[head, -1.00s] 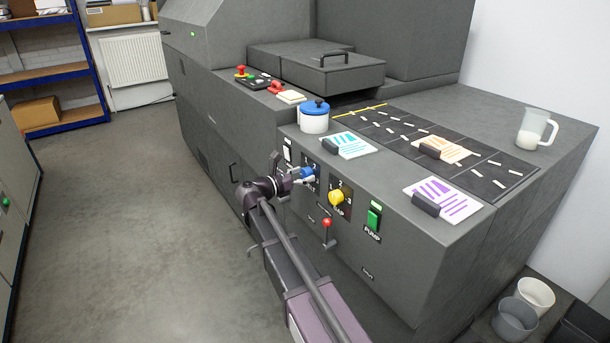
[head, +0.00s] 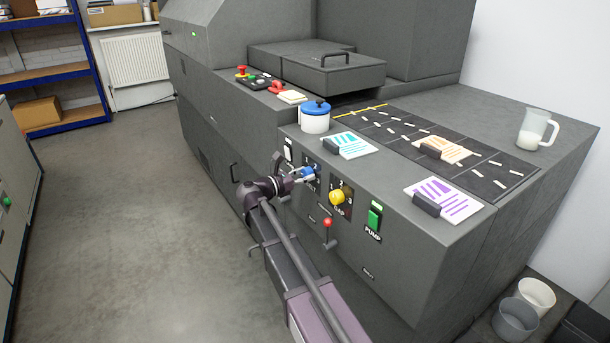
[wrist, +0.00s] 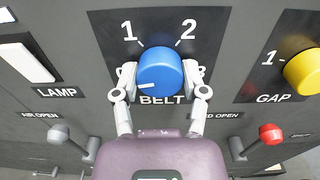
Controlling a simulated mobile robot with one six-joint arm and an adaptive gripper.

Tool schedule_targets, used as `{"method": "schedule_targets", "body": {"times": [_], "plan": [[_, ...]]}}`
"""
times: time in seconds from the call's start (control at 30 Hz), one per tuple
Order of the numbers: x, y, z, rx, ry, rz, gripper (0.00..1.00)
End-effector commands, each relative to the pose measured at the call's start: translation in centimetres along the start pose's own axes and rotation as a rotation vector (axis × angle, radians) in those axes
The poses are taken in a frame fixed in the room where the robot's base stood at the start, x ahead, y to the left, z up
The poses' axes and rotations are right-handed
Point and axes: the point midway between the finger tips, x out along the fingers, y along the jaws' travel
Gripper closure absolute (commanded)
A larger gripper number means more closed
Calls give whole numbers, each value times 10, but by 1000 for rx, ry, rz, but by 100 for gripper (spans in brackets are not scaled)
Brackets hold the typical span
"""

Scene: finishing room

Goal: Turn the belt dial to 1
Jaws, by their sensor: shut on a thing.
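The blue belt dial (wrist: 160,68) sits on a black plate marked BELT in the wrist view. A 1 shows at its upper left and a 2 at its upper right; the marks at its left and right sides are partly hidden by my fingers. The dial's white pointer line lies at its lower left, away from the 1. My gripper (wrist: 160,90) is shut on the dial, one finger on each side. In the head view the dial (head: 308,171) is partly covered by my gripper (head: 302,174).
Right of the dial is the yellow GAP dial (head: 337,197), with a red-knobbed lever (head: 327,223) below and the green PUMP switch (head: 374,217) beyond. The white LAMP switch (wrist: 27,60) is on the left. A grey-knobbed lever (wrist: 60,134) sits below it.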

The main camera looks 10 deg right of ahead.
Motion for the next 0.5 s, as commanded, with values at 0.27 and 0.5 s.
{"method": "schedule_targets", "body": {"times": [0.27,0.5], "plan": [[0,2,0,183,-4,3,92],[0,2,0,403,-7,3,92]]}}
